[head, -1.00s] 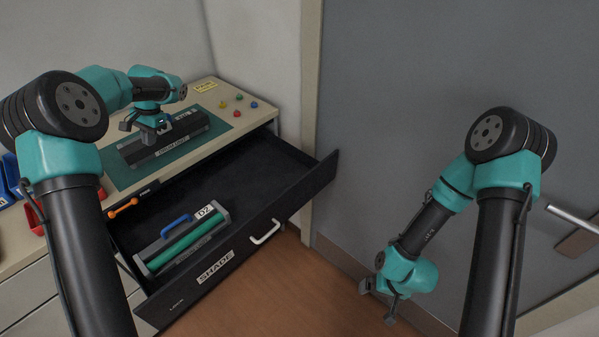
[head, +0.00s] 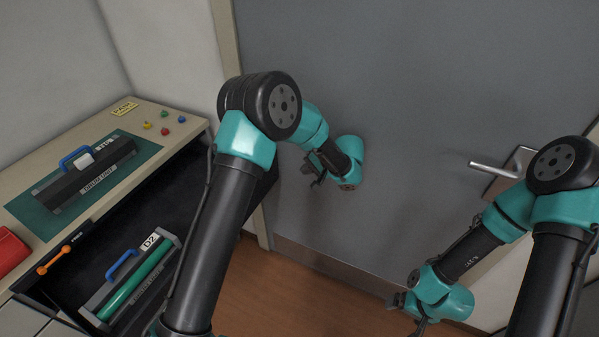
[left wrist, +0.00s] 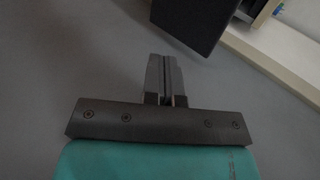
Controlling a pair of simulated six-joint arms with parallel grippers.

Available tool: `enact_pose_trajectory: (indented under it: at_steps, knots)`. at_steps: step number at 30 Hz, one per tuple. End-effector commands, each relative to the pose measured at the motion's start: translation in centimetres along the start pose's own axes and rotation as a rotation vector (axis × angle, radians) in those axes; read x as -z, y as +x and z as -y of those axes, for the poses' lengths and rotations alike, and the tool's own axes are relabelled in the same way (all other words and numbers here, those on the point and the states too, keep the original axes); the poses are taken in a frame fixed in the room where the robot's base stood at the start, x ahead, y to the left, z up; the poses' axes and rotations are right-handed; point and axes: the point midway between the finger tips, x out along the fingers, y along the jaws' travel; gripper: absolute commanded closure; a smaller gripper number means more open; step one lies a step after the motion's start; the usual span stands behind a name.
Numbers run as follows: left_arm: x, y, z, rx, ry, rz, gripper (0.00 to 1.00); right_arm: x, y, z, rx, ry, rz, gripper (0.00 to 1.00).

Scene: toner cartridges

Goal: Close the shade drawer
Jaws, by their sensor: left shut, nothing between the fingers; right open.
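The shade drawer (head: 187,177) is pulled out of the cabinet, and its dark interior shows in the head view. My left arm hides most of its front panel, with the label and handle. A drum unit marked D2 (head: 133,277), with a green roller and blue handle, lies inside at the front left. My left gripper (head: 309,176) is shut and empty, in front of the grey door, to the right of the drawer. The left wrist view shows its closed fingers (left wrist: 165,80) with a dark panel corner beyond them. My right gripper (head: 408,312) is open and empty at the lower right, away from the drawer.
A drum unit (head: 85,178) with a blue handle lies on the green mat (head: 30,212) on the cabinet top. Several coloured buttons (head: 165,132) and a yellow label (head: 124,108) are behind it. The grey door (head: 400,80) has a metal handle (head: 492,169). Wooden floor lies below.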

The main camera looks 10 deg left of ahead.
Motion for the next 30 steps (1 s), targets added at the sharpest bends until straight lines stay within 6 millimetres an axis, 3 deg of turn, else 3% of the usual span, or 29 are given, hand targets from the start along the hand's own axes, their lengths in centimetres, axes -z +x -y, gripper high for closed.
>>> enact_pose_trajectory:
  at_steps: [14, 20, 30]
  knots:
    - [0.0, 0.7, 0.0, 0.001, -0.003, 0.001, 1.00, 0.0, 0.0, 0.0, 0.000, -0.001, 0.000, 0.00]
    - [-0.1, 3.0, -0.1, 0.000, -0.002, 0.003, 1.00, 0.0, 0.0, 0.0, 0.000, 0.000, 0.000, 0.00]
    - [-0.1, 8.7, -0.1, -0.001, -0.002, 0.004, 1.00, 0.0, 0.0, 0.0, 0.000, 0.000, 0.000, 0.00]
